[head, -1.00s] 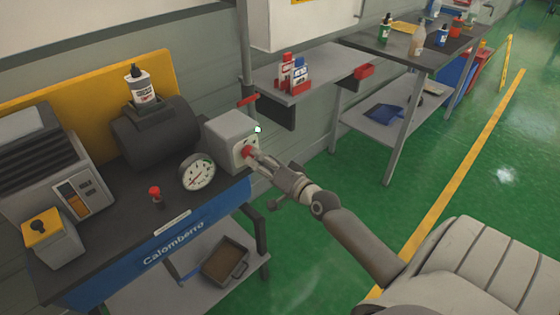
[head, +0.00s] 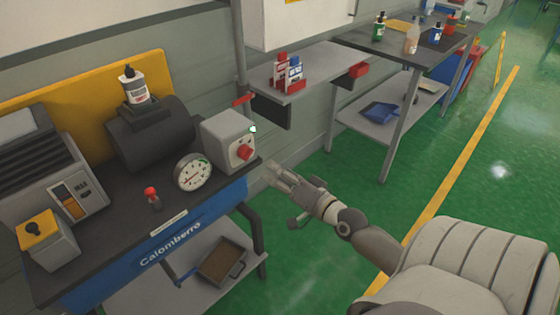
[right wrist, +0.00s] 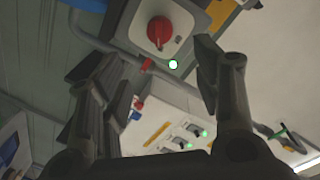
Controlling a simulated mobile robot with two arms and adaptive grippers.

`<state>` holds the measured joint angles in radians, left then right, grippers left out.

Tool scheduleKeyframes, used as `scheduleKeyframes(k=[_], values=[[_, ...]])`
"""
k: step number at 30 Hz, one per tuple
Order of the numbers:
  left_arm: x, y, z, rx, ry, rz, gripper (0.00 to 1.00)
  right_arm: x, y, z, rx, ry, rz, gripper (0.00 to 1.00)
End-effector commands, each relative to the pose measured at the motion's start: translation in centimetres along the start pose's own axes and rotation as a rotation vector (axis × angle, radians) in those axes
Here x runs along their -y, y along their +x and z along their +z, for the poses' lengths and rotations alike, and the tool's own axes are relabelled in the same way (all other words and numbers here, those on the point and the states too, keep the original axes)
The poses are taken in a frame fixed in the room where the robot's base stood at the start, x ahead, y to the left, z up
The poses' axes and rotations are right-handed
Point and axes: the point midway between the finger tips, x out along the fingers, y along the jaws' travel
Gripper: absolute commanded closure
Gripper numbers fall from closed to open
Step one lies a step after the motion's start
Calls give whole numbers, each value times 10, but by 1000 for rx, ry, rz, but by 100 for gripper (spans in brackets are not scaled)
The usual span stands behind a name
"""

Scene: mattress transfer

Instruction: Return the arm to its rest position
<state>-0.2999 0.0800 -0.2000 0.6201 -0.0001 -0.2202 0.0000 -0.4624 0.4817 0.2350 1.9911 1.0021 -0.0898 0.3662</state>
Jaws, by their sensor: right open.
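My right gripper (head: 278,174) is open and empty in the head view, in the air just right of the bench's right end. It is apart from the red knob (head: 244,152) on the grey control box (head: 222,134). In the right wrist view the two fingers (right wrist: 155,90) stand wide apart, with nothing between them in contact. The red knob (right wrist: 160,31) and a lit green lamp (right wrist: 173,64) show beyond the fingertips. My left gripper is not in view.
The bench (head: 125,205) holds a pressure gauge (head: 193,173), a red-topped lever (head: 152,197) and a dark cylinder machine (head: 150,135) with a bottle on it. A shelf (head: 300,78) and a far table (head: 440,55) stand behind. Green floor (head: 470,195) is free at right.

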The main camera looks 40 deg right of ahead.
Motion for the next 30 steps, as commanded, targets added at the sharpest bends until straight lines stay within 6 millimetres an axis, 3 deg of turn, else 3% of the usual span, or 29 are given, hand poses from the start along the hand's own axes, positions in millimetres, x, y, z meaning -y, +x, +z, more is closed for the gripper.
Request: scheduleKeyframes(k=[10, 14, 17, 23, 27, 30], values=[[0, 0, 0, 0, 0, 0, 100, -1, 0, 1, 1, -1, 3, 42], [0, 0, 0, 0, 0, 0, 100, -25, 0, 16, 22, -22, 50, 42], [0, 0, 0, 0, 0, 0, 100, -68, -3, 47, 69, -69, 137, 42], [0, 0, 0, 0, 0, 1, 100, -175, -34, 149, 258, -218, 350, 42], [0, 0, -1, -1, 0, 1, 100, -233, -76, 230, 437, -331, 462, 42], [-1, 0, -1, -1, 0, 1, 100, -265, -114, 288, 584, -413, 518, 42]])
